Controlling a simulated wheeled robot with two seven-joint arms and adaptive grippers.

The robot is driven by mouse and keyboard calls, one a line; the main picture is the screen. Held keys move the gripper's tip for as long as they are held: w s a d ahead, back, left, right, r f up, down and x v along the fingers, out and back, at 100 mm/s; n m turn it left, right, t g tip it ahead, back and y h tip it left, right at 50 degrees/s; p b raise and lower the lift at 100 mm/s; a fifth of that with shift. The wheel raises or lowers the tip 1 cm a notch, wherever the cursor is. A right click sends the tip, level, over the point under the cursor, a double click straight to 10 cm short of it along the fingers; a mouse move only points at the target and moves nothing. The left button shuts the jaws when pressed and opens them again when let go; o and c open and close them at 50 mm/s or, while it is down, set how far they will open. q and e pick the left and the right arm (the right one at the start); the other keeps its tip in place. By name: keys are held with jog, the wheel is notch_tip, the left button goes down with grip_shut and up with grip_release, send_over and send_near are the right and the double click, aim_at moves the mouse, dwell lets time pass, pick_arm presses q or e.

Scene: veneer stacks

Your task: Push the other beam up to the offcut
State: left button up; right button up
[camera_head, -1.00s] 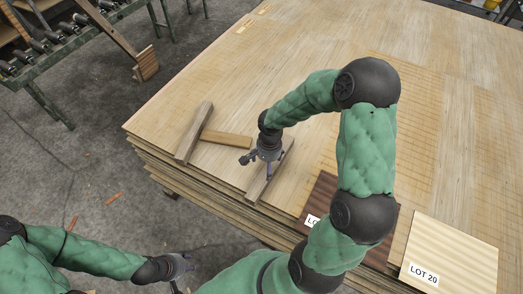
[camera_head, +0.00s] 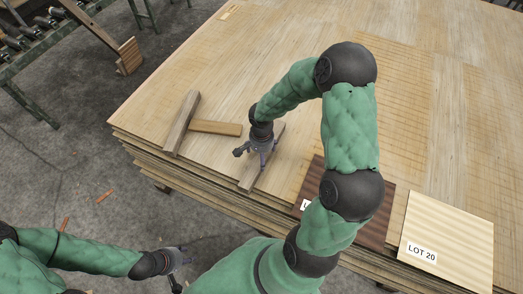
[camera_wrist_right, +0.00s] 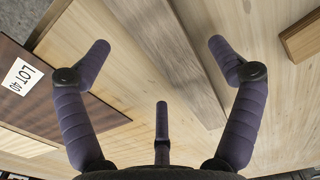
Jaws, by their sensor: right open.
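One brown beam (camera_head: 181,124) lies on the veneer stack (camera_head: 300,30) near its left corner. The tan offcut (camera_head: 216,128) lies beside it, its left end at that beam. The other beam (camera_head: 249,180) lies to the right, with a gap between it and the offcut. My right gripper (camera_head: 260,152) is over this beam and hides part of it. In the right wrist view the beam (camera_wrist_right: 178,55) runs between the spread fingers of my open gripper (camera_wrist_right: 160,60), and the offcut (camera_wrist_right: 304,38) shows at the right edge. My left gripper (camera_head: 178,270) is off the stack, empty, fingers apart.
A dark veneer panel (camera_head: 375,223) and a pale panel labelled LOT 20 (camera_head: 455,235) lie along the near edge, to the right of the beam. The stack's near edge is close to the beams' near ends. A roller conveyor (camera_head: 45,45) stands upper left.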

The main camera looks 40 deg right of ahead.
jog(key=shift+f+b, duration=0.75)
jog(key=shift+f, duration=1.55)
pick_arm(q)
notch_tip(320, 180, down, 2)
pick_arm(e)
jog(key=c, duration=1.5)
jog(key=shift+c, duration=0.2)
pick_arm(q)
jog(key=shift+a, duration=0.1)
pick_arm(e)
jog(key=shift+w, duration=0.1)
